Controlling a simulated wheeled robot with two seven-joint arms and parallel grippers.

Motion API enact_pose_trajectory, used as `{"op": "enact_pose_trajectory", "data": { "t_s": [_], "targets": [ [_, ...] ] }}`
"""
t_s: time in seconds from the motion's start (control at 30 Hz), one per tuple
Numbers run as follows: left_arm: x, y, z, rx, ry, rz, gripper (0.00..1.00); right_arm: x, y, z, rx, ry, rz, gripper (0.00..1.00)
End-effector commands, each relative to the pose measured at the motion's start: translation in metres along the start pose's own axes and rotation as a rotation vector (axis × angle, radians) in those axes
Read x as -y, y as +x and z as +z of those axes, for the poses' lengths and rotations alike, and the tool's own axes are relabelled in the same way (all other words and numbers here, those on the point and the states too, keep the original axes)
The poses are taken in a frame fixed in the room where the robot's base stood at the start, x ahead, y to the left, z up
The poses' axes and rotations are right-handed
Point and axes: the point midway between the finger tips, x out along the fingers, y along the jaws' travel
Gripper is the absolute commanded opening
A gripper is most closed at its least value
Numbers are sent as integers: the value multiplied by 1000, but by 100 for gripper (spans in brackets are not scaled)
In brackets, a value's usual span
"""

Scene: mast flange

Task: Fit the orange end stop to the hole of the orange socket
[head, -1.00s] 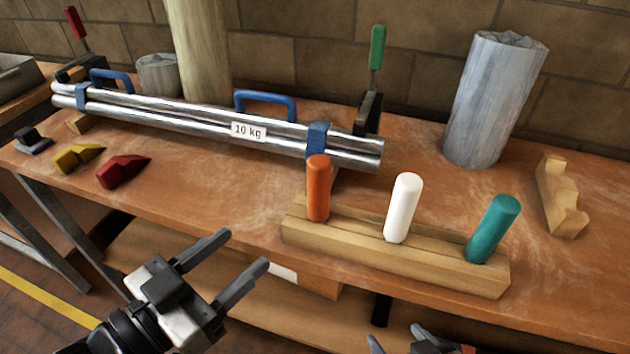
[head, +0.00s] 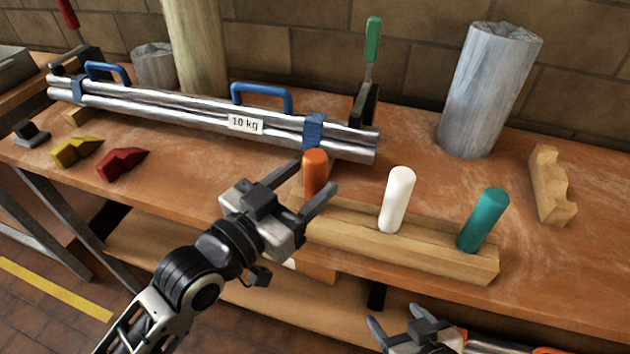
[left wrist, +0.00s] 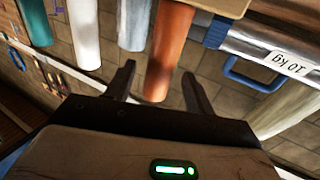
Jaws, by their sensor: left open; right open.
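The orange end stop (head: 315,172) is an upright orange cylinder at the left end of a wooden block (head: 400,247). My left gripper (head: 317,178) is open beside it, its fingers pointing at it. In the left wrist view the end stop (left wrist: 170,48) shows between the two open fingers (left wrist: 158,70), its free end toward the camera. I cannot tell whether the fingers touch it; the gripper hides its lower part in the head view. My right gripper (head: 394,313) is open and empty at the bottom, in front of the bench. I make out no orange socket.
A white peg (head: 397,200) and a teal peg (head: 483,220) stand in the same block. Behind are a tube bundle (head: 215,118) with blue handles, a green-handled clamp (head: 371,50) and a grey cylinder (head: 490,90).

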Motion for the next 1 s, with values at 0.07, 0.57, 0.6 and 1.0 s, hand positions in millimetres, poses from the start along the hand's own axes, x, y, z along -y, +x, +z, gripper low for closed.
{"op": "enact_pose_trajectory", "data": {
  "t_s": [0.07,0.57,0.6,1.0],
  "targets": [
    [0,13,-2,-2,0,1,54,0,-1,-1,1,0,1,68],
    [0,26,0,1,1,1,21,1,0,2,6,12,4,68],
    [0,26,0,1,1,1,10,1,0,2,5,12,4,68],
    [0,26,-10,-3,2,2,3,1,-2,0,5,12,4,68]
  ]
}}
